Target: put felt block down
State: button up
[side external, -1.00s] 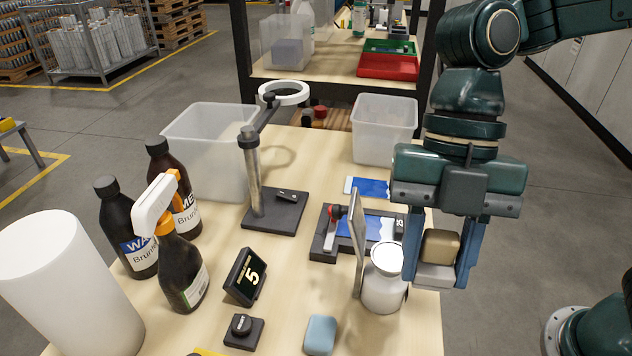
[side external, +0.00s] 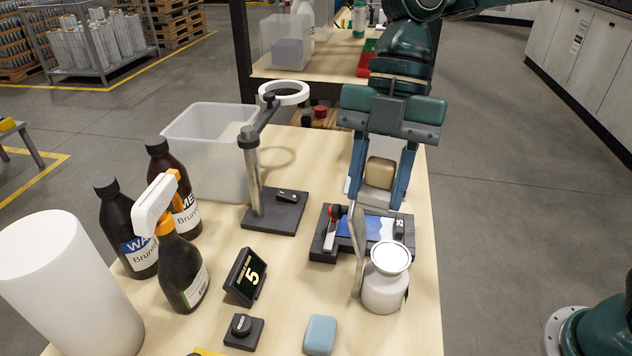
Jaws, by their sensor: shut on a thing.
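The felt block (side external: 380,172) is a small tan block with rounded edges. My gripper (side external: 379,200) is shut on it, with one blue finger on each side. The gripper points down over the back part of the work table, just behind the dark fixture (side external: 325,243) with the blue and white print. The fingertips overlap the fixture's back edge in the picture, and I cannot tell how high they are above the table. The surface right under the block is hidden by the gripper.
A white-lidded jar (side external: 384,285) and an upright thin plate (side external: 357,245) stand in front of the fixture. A ring lamp stand (side external: 272,215) is to the left. A light blue block (side external: 320,335) lies at the front. Bare table (side external: 418,215) shows to the right.

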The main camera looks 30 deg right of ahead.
jog(key=w+d+f+m+t, duration=0.1)
jog(key=w+d+m, duration=0.2)
jog(key=w+d, duration=0.5)
jog(key=w+d+f+m+t, duration=0.15)
jog(key=w+d+m, duration=0.25)
jog(key=w, duration=0.8)
jog(key=w+d+f+m+t, duration=0.1)
jog(key=w+d+f+m, duration=0.3)
jog(key=d, duration=0.6)
jog(key=w+d+f+m+t, duration=0.2)
jog(key=w+d+f+m, duration=0.3)
jog(key=w+d, duration=0.3)
jog(key=shift+w+d+f+h, duration=0.25)
jog(key=shift+d+f, duration=0.5)
jog(key=shift+d, duration=0.6)
jog(key=shift+s+f, duration=0.1)
jog(key=shift+f, duration=3.9)
jog(key=shift+f, duration=0.15)
